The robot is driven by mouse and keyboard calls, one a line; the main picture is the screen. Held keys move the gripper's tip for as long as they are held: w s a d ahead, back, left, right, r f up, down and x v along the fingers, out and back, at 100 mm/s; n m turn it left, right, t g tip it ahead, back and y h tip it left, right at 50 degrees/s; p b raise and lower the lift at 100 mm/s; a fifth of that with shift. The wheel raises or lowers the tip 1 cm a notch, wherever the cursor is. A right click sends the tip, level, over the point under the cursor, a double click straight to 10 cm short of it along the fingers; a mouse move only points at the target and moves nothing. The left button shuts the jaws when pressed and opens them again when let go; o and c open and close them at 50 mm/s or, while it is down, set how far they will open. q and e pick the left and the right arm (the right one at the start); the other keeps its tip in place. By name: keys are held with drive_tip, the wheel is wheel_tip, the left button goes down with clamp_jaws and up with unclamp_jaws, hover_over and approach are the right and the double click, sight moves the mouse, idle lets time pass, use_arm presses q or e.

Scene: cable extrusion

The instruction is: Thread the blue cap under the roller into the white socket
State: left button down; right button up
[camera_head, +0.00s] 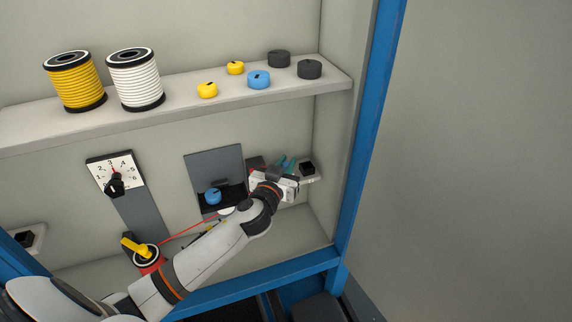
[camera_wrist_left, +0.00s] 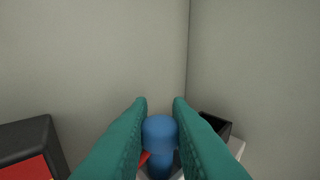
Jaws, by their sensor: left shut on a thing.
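My left gripper (camera_head: 287,164) has teal fingers and is at the right end of the bay. In the left wrist view, its fingers close on the blue cap (camera_wrist_left: 159,130), with a bit of red cable beside it. In the head view, the held cap cannot be made out. The white socket (camera_head: 316,178) with a black opening is just right of the gripper; it also shows in the wrist view (camera_wrist_left: 237,146), right of the fingers and partly hidden. A blue round piece (camera_head: 213,196), perhaps the roller, sits on the grey panel, left of the gripper.
A red cable (camera_head: 188,230) runs from the red spool with a yellow handle (camera_head: 148,255) toward my forearm. A black and red block (camera_wrist_left: 30,150) is left of the fingers. A shelf (camera_head: 200,117) with spools and caps is above; a blue post (camera_head: 368,130) is right.

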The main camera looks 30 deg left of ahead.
use_arm(q)
drive_tip(key=shift+f, duration=0.25)
drive_tip(key=c, duration=1.3)
unclamp_jaws()
drive_tip(key=shift+o, duration=0.2)
drive_tip(key=s+d+b, duration=0.1)
drive_tip(key=s+b, duration=0.2)
drive_tip(key=s, duration=0.9)
drive_tip(key=shift+d+r, duration=0.2)
drive_tip(key=shift+r, duration=0.15)
drive_tip(key=o, duration=1.1)
drive_tip(key=shift+c, duration=0.2)
